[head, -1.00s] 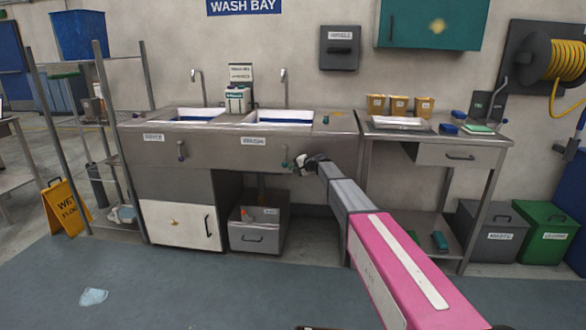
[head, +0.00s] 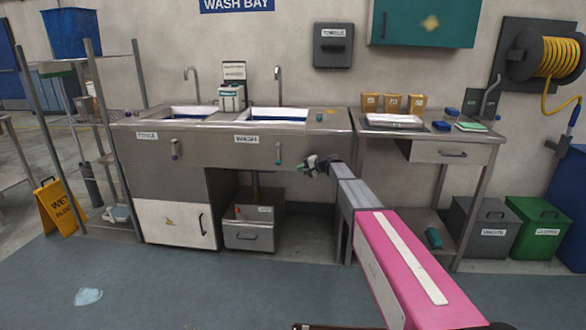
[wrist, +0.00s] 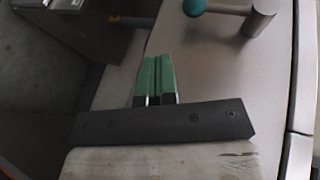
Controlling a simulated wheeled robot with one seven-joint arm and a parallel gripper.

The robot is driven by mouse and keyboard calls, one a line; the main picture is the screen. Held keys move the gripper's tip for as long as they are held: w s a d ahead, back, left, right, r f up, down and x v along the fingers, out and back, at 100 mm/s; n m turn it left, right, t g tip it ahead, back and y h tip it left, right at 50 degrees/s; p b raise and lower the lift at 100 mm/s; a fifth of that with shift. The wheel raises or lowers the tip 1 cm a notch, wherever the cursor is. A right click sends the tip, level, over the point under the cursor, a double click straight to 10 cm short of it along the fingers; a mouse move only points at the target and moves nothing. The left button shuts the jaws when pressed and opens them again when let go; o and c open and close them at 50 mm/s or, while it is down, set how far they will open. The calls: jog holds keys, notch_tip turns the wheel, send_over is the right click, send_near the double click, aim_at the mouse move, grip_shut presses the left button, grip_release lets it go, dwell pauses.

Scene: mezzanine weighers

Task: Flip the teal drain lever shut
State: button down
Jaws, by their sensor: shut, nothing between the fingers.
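The teal drain lever (head: 278,154) is on the sink unit's front panel, below and right of the WASH label. It appears to hang straight down from its metal pivot. In the wrist view its round teal knob (wrist: 194,7) shows at the top edge, with the metal pivot (wrist: 258,22) to its right. My gripper (head: 304,166) is just right of the lever in the head view, apart from it. Its green fingers (wrist: 156,78) are shut together and empty, with a visible gap between them and the knob.
A second lever with a purple knob (head: 175,154) hangs at the left basin. A grey bin (head: 250,228) stands under the sink. The side table (head: 390,147) stands close right of the sink unit. The floor in front is mostly clear, with a pale scrap (head: 88,296) at left.

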jog(key=shift+f+v, duration=0.2)
jog(key=shift+v, duration=1)
jog(key=shift+f+v, duration=0.25)
jog(key=shift+v, duration=1)
jog(key=shift+d, duration=0.15)
jog(key=s+d+f+n+g+h, duration=0.1)
jog(key=s+d+f+h, duration=0.3)
jog(key=s, duration=1.2)
jog(key=s+d+f+n+g+h, duration=0.1)
jog(key=s+d+f+g+h, duration=0.2)
jog(key=s+d+f, duration=0.3)
jog(key=s+d+f+n+g+h, duration=0.1)
jog(key=s+d+f+h, duration=0.4)
jog(key=s, duration=2.1)
jog(key=d+g, duration=0.1)
jog(key=d, duration=0.5)
jog(key=shift+s+d+f+n+h, duration=0.2)
jog(key=shift+f+n+h, duration=0.1)
jog(key=shift+n, duration=0.1)
